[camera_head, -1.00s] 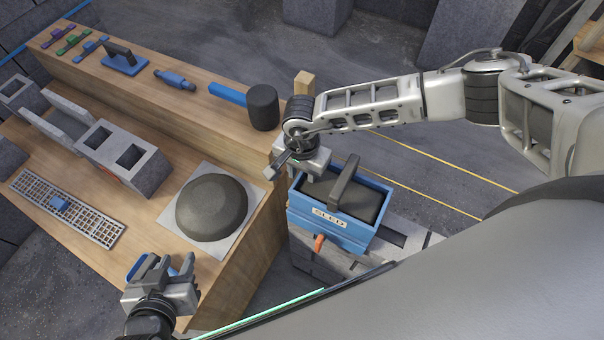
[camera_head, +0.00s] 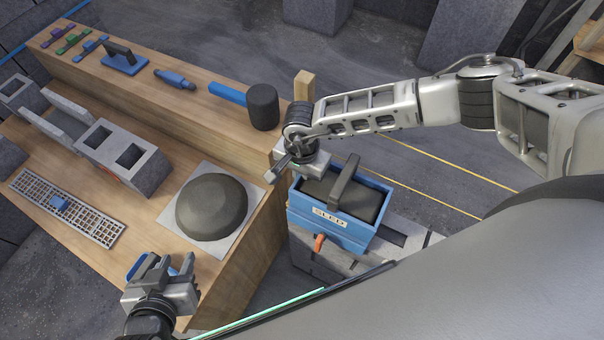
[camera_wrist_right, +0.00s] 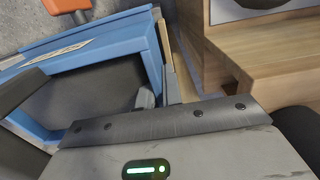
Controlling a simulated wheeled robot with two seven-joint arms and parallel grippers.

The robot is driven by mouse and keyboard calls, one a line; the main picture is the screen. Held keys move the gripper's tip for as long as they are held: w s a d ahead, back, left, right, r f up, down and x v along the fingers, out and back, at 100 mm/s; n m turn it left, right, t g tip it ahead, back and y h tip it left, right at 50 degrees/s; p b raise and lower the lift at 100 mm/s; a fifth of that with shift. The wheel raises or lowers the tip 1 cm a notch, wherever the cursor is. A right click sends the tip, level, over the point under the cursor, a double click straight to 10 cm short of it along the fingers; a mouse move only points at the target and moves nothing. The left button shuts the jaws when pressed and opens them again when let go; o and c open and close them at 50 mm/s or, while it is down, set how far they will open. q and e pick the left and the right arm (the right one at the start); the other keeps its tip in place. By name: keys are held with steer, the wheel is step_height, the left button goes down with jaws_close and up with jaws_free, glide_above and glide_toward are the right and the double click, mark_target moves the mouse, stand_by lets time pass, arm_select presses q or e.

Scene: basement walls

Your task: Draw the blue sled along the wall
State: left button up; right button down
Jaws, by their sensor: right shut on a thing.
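The blue sled (camera_head: 352,239), a box with a label on its front, sits on a grey block wall (camera_head: 412,237). It holds a dark slab with a raised dark handle, and an orange peg (camera_head: 319,242) sticks out of its front. My right gripper (camera_head: 278,171) is at the sled's left end. In the right wrist view the sled's blue rim (camera_wrist_right: 90,40) runs close by the gripper, and the fingertips are mostly hidden. My left gripper (camera_head: 164,264) is over the bench's near edge, with its fingers apart and a blue thing partly hidden behind them.
The wooden bench (camera_head: 250,262) stands left of the wall, close to the sled. It bears a dark round mound (camera_head: 211,207), hollow blocks (camera_head: 124,158), a grid (camera_head: 68,207), a mallet (camera_head: 263,107) and a blue float (camera_head: 124,61). A wooden post (camera_head: 304,84) stands beyond the sled.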

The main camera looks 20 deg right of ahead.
arm_select(q)
steer(key=shift+w+r, duration=0.15)
steer(key=shift+w, duration=0.15)
stand_by(0.8)
steer(key=shift+f, duration=0.2)
steer(key=shift+s+f, duration=0.15)
steer(key=shift+s, duration=0.1)
arm_select(e)
steer(key=shift+d+f, duration=0.1)
steer(key=shift+s, duration=0.15)
